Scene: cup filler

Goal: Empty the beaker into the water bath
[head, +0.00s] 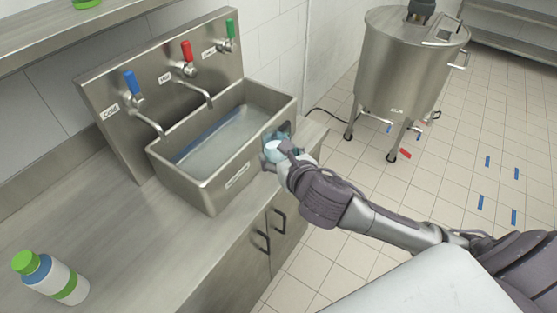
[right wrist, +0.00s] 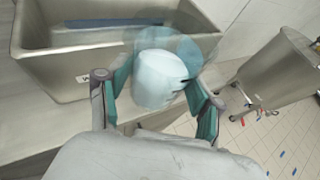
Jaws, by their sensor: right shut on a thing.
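The beaker (right wrist: 165,78) is clear with a pale blue-white body or content, and my right gripper (right wrist: 160,92) is shut on it, one finger on each side. In the head view the beaker (head: 277,146) is beside the right front corner of the water bath, partly hidden by my right gripper (head: 276,158). The water bath (head: 222,184) is a steel basin holding clear liquid; its wall also shows in the right wrist view (right wrist: 50,75). I cannot tell whether the beaker touches the bath. My left gripper is not in view.
Taps with blue, red (head: 186,52) and green handles stand behind the bath. A white bottle with a green cap (head: 48,278) stands on the steel counter (head: 120,215). A wheeled steel tank (head: 405,75) stands on the tiled floor. The counter left of the bath is mostly clear.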

